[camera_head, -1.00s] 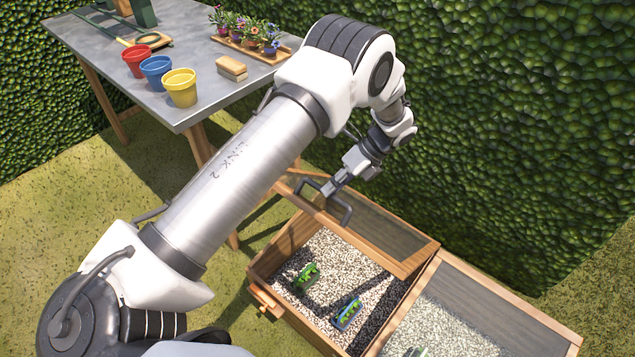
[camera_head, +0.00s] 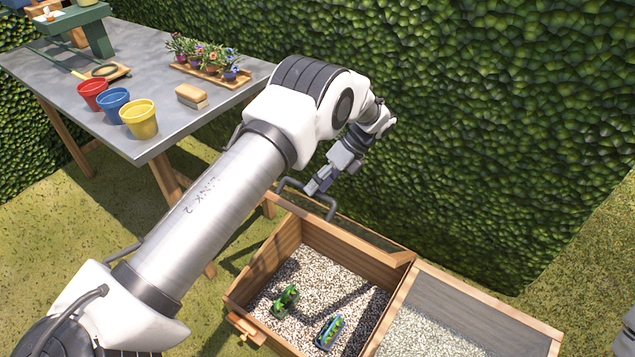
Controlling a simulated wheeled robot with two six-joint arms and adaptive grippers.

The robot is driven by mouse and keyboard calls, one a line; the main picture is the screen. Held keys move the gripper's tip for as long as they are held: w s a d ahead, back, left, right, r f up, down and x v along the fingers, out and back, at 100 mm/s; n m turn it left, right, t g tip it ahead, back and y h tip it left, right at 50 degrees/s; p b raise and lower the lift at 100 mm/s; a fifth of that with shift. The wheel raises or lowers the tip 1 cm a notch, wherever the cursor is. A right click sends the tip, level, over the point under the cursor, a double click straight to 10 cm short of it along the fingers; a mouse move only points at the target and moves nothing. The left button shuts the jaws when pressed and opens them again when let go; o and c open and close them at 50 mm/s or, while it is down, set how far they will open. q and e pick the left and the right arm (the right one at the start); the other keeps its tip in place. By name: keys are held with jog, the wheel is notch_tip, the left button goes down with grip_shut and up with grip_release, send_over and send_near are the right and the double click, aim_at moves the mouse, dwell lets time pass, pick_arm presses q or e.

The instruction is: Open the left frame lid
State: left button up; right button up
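The left frame is a wooden box (camera_head: 292,238) with gravel inside and its top open. Its lid (camera_head: 350,231) stands raised along the back side and shows as a narrow dark panel with a wooden edge. A dark bar handle (camera_head: 331,208) is on the lid's upper edge. My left gripper (camera_head: 313,190) is at this handle, its fingertips close to or on the bar. Whether the fingers are closed around it cannot be told. My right gripper is not in view.
Two green-and-blue items, one green (camera_head: 286,299) and one blue-sided (camera_head: 329,332), lie on the gravel. The right frame (camera_head: 537,330) adjoins on the right. A metal table (camera_head: 165,60) with pots stands at the left. A hedge (camera_head: 480,120) rises close behind the frames.

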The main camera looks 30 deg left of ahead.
pick_arm(q)
jog(key=shift+r, duration=0.2)
jog(key=shift+s+a, duration=0.1)
dwell(0.4)
jog(key=v, duration=1.2)
